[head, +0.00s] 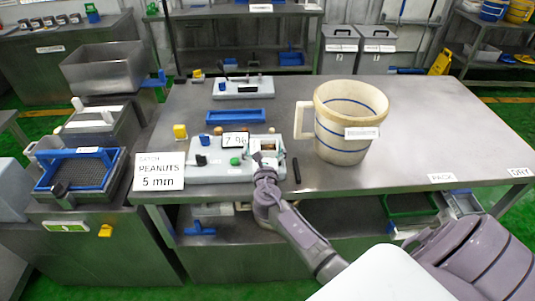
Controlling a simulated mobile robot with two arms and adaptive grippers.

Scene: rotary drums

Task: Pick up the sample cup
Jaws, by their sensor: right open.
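A large cream cup (343,146) with blue rings, a side handle and a small white label stands upright on the steel table; I cannot read the label, so I cannot tell if it is the sample cup. My right gripper (264,160) is open at the right end of a pale grey device (207,170) near the table's front edge. It is left of the large cup and apart from it. What lies between or under its fingers is too small to tell. My left gripper is not in view.
A blue tray (240,117) and a second pale device (244,88) lie behind. A black rod (296,171) lies right of my gripper. The table's right side (440,125) is mostly clear.

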